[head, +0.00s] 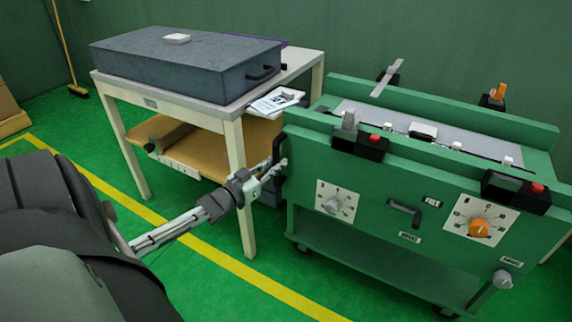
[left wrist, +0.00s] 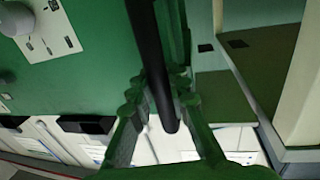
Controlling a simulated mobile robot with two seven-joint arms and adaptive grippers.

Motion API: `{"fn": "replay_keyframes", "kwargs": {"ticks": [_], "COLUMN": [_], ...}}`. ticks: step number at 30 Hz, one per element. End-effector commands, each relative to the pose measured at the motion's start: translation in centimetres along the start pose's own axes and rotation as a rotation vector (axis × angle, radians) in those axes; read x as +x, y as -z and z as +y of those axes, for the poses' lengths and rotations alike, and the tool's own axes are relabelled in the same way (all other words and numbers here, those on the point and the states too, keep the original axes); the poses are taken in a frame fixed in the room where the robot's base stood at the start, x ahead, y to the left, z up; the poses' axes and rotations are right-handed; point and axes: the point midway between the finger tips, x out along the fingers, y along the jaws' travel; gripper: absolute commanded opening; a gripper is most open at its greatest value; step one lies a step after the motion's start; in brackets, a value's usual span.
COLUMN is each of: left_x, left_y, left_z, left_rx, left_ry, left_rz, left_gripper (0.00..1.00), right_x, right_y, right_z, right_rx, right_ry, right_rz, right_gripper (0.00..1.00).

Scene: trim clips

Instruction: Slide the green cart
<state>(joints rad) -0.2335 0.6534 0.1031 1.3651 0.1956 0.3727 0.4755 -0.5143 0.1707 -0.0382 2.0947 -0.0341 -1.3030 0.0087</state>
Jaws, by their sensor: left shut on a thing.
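The green cart (head: 380,215) stands right of centre in the head view, on small dark casters, with dials and clips on its panel. Its black upright handle (head: 279,152) is on the left end of the cart. My left gripper (head: 272,172) is shut on this handle, its arm reaching in from the lower left. In the left wrist view the handle (left wrist: 148,45) passes as a dark bar between the fingers (left wrist: 162,88). The cart's green panel (left wrist: 85,75) fills the left of that view. My right gripper is not seen.
A pale table (head: 235,125) with a large grey case (head: 180,68) stands close to the cart's left. Papers (head: 272,103) lie on its corner. A yellow line (head: 180,215) crosses the green floor. A broom (head: 70,55) leans at the back wall.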

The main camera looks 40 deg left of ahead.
Motion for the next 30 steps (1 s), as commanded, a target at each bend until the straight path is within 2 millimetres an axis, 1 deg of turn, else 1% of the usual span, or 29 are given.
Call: {"fn": "replay_keyframes", "kwargs": {"ticks": [3, 13, 14, 18, 24, 26, 30], "left_x": [-0.09, -0.12, -0.12, -0.11, -0.1, -0.11, -0.83], "left_y": [0.02, 0.06, 0.05, 0.04, 0.0, -0.01, -0.1], "left_z": [-0.55, -0.86, -0.88, -0.79, -0.59, -0.55, -0.48], "left_rx": [-0.001, -0.001, -0.001, -0.001, -0.001, -0.001, -0.002], "left_ry": [0.002, 0.007, 0.007, 0.006, 0.003, 0.002, 0.001], "left_rz": [0.0, 0.0, 0.0, -0.001, 0.0, 0.0, -0.001], "left_gripper": [0.0, 0.0, 0.2, 0.38, 0.39, 0.39, 0.39], "right_x": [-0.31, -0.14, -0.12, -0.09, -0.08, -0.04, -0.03], "right_y": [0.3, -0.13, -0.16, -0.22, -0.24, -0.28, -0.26], "right_z": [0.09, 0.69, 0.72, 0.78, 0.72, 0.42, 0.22], "right_rx": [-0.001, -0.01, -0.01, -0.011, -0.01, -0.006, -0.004], "right_ry": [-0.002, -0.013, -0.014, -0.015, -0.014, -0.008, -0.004], "right_rz": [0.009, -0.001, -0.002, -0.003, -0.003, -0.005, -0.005], "right_gripper": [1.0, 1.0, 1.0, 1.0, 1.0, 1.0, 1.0]}}
